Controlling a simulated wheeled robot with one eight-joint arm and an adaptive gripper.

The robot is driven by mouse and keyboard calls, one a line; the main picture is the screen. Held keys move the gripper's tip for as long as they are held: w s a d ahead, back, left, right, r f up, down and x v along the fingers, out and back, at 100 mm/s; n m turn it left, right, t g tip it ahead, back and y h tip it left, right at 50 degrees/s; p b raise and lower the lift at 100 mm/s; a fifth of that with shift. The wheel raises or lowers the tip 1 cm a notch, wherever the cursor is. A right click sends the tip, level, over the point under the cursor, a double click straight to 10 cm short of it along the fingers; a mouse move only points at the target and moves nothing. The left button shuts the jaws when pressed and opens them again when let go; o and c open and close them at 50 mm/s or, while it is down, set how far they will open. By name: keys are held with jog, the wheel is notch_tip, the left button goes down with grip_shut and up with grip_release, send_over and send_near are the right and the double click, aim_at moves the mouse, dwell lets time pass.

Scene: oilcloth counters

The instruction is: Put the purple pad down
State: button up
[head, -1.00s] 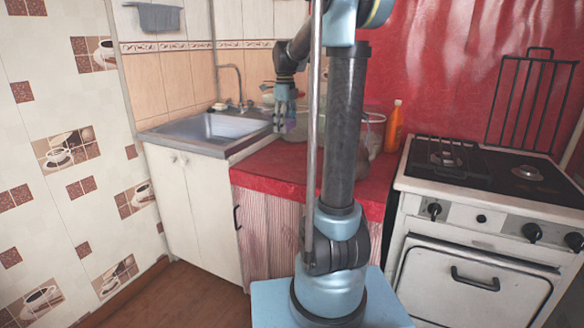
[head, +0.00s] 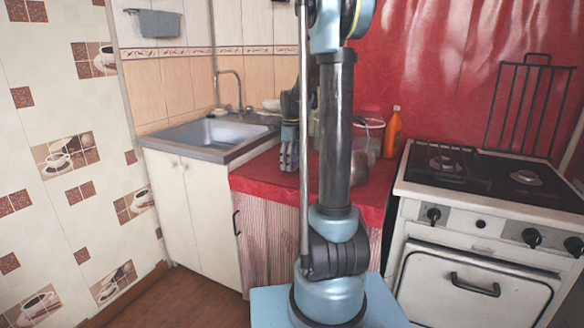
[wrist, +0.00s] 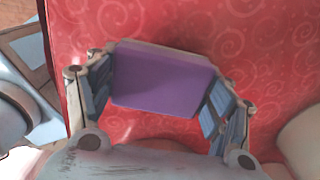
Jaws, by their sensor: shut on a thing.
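The purple pad (wrist: 162,72) is a flat, block-like piece with a paler top edge. In the wrist view it sits between the two fingers of my gripper (wrist: 160,96), which is shut on it. Beyond it is the red patterned counter (wrist: 255,35); I cannot tell whether the pad touches it. In the head view my gripper (head: 289,160) points down low at the red counter (head: 262,178), left of my arm column. The pad cannot be made out there.
A metal sink (head: 215,133) is to the left of the counter. A white stove (head: 470,200) is at right. The counter's front left looks clear.

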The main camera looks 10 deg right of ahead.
jog(key=shift+f, duration=0.85)
jog(key=o, duration=1.3)
jog(key=shift+f, duration=0.1)
